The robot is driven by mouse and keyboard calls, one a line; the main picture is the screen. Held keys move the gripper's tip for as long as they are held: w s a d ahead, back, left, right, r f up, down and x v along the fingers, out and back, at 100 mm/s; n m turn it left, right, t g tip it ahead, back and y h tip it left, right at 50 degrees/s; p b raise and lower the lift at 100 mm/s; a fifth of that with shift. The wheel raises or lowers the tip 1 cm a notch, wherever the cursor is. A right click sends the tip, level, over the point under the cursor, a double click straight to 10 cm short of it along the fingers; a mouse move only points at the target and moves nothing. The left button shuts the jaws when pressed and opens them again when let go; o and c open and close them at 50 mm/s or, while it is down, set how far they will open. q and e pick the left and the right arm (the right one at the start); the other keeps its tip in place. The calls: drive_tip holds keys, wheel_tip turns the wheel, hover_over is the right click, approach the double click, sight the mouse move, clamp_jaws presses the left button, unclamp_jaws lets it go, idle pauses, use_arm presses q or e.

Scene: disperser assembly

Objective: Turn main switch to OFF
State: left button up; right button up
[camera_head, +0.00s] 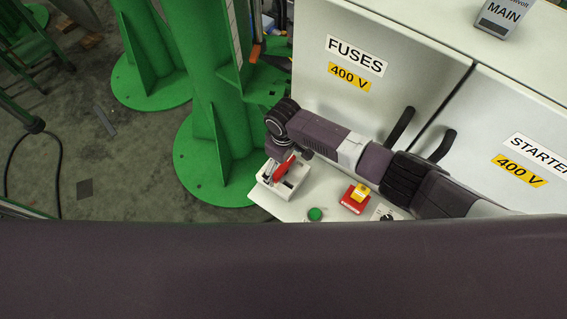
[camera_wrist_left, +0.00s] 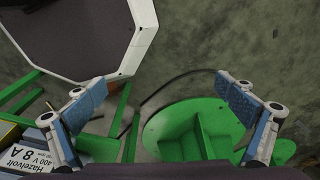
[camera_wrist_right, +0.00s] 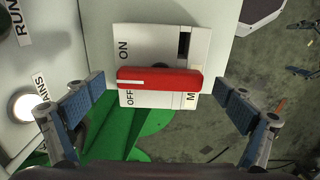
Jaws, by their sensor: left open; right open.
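The main switch is a white box (camera_head: 271,187) with a red handle (camera_head: 282,169) on the left end of the panel ledge. In the right wrist view the red handle (camera_wrist_right: 160,79) lies level across the white switch box (camera_wrist_right: 150,42). Its white-marked left end is between the ON and OFF labels, closer to OFF. My right gripper (camera_wrist_right: 160,84) is open, with a finger on each side of the handle; I see no contact. In the head view my right arm hides part of the switch. My left gripper (camera_wrist_left: 161,83) is open and empty, away from the switch.
A green button (camera_head: 315,214), a red and yellow switch (camera_head: 355,198) and a knob (camera_head: 386,214) sit right of the main switch. Cabinet doors (camera_head: 310,90) with black handles stand behind. Green columns (camera_head: 205,100) stand left. A Hazelvolt box (camera_wrist_left: 25,160) shows in the left wrist view.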

drive_tip(key=c, duration=1.1)
drive_tip(key=shift+n, duration=0.3)
drive_tip(key=shift+c, duration=0.3)
drive_tip(key=shift+n, duration=0.5)
drive_tip(key=n, duration=0.6)
drive_tip(key=shift+w+b, duration=0.1)
drive_tip(key=shift+b, duration=0.3)
drive_tip(key=n+b, duration=0.1)
drive_tip(key=n, duration=0.4)
drive_tip(key=shift+n, duration=0.3)
use_arm(q)
drive_tip(key=s+f, duration=0.1)
drive_tip(key=s+f+b, duration=0.1)
drive_tip(key=f, duration=0.1)
drive_tip(key=shift+s+a, duration=0.1)
drive_tip(key=shift+a, duration=0.1)
use_arm(e)
drive_tip(key=n, duration=0.4)
drive_tip(key=shift+r+n, duration=0.1)
drive_tip(key=shift+n, duration=0.2)
drive_tip(key=shift+a, duration=0.1)
